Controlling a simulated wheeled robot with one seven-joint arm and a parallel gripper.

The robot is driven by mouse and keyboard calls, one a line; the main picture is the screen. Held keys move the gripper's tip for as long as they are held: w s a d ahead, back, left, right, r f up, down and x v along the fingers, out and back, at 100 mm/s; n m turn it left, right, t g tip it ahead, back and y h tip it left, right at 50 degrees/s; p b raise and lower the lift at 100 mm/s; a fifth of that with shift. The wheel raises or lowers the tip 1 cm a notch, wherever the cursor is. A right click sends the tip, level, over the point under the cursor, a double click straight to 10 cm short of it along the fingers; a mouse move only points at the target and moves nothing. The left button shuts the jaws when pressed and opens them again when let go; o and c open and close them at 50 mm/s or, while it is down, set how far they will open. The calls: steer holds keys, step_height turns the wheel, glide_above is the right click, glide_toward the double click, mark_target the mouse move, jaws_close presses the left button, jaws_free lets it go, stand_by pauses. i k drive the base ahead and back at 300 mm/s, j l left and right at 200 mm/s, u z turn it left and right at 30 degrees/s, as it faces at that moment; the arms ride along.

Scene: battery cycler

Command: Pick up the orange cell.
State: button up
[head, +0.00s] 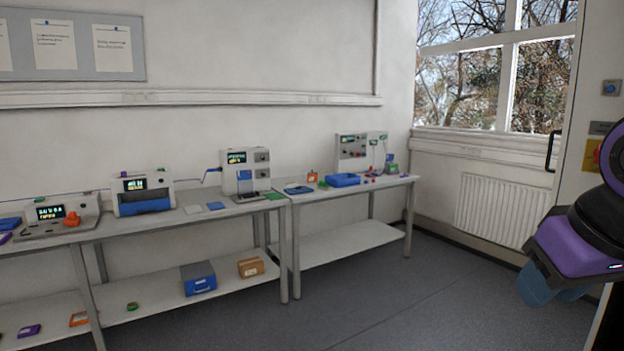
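Several orange things are in the head view, and I cannot tell for sure which is the orange cell. A small upright orange piece (312,176) stands on the right bench, left of a blue tray (343,180). A larger orange lump (72,219) is at the front of the far-left instrument. A flat orange item (79,319) lies on the lower left shelf. My gripper (545,288) is at the right edge, purple with blue fingers, far from the benches. The fingers overlap in this view, so their opening is hidden. Nothing is visibly held.
Two grey benches stand along the wall; the left one (180,225) carries instruments and small coloured items. The right bench (300,197) has a white instrument (361,151) at its back. A blue box (198,278) and brown carton (250,267) sit on the lower shelf. The floor ahead is clear.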

mark_target(311, 178)
steer(key=z, duration=2.1)
steer(key=i+j+u, duration=0.65)
steer(key=u, duration=0.15)
steer(key=i+j+u, duration=0.25)
steer(key=u, duration=0.15)
steer(key=i+j+u, duration=0.1)
steer(key=i+u, duration=0.45)
steer(key=u, duration=0.25)
steer(key=i+j, duration=0.1)
steer(key=i, duration=0.55)
steer(key=i+j, duration=0.15)
steer(key=i, duration=0.5)
steer(key=i+l+z, duration=0.2)
steer(key=i, duration=1.85)
steer(key=i+u, duration=0.75)
steer(key=i, duration=0.15)
steer(key=i+l+u, duration=0.2)
steer(key=i+u, duration=0.2)
